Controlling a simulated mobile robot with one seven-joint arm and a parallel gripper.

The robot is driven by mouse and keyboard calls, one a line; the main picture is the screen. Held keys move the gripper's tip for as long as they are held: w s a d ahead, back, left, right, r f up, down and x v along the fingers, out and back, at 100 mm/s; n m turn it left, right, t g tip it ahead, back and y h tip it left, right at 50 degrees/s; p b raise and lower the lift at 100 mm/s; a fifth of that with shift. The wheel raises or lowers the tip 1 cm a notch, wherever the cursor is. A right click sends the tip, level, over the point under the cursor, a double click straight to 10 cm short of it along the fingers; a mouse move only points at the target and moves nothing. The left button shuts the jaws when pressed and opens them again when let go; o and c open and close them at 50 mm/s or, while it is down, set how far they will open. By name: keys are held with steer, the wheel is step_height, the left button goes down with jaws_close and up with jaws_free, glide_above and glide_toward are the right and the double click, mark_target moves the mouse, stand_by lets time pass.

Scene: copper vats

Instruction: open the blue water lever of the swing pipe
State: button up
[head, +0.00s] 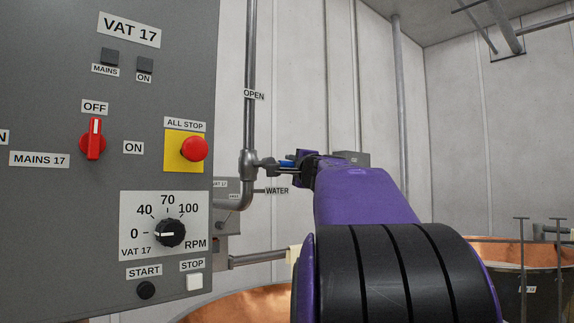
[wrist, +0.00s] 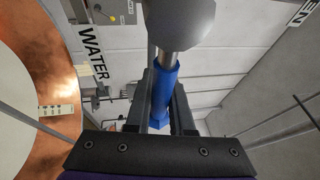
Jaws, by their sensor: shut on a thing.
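The blue water lever (wrist: 163,95) shows in the wrist view between the two fingers of my gripper (wrist: 160,112), which is shut on it. A bare metal rod joins the blue sleeve to a round grey valve body at the top of that view. In the head view the blue lever (head: 287,163) is a small strip beside the valve on the swing pipe (head: 249,130), mostly hidden by my gripper (head: 290,168). The lever points sideways from the pipe, level with the valve. An OPEN label (head: 254,95) is above it and a WATER label (head: 277,191) below.
The grey VAT 17 control panel (head: 50,220) stands close at left, with a red ALL STOP button (head: 194,148) and a red switch (head: 93,139). Copper vats are below, one at the right (head: 500,252). Pale walls stand behind.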

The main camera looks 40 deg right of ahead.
jaws_close()
steer(key=shift+b, duration=0.45)
stand_by(0.8)
steer(key=a+r+n+t+y+b, duration=0.1)
steer(key=a+r+n+y+b, duration=0.1)
steer(key=n, duration=0.5)
steer(key=a+r+n+t+y+b, duration=0.1)
steer(key=a+r+n+y+b, duration=0.2)
steer(key=n+y, duration=0.2)
steer(key=a+r+n+t+y+b, duration=0.1)
steer(key=a+r+n+y+b, duration=0.2)
steer(key=n, duration=0.8)
steer(key=shift+s+a+r+y, duration=0.1)
steer(key=shift+s+r+y, duration=0.25)
steer(key=shift+y, duration=0.35)
steer(key=shift+a+f+n+y, duration=0.1)
steer(key=shift+a+n+y, duration=0.2)
steer(key=shift+n, duration=0.4)
steer(key=shift+a+n+y, duration=0.2)
steer(key=shift+a+n, duration=0.15)
steer(key=shift+n, duration=0.35)
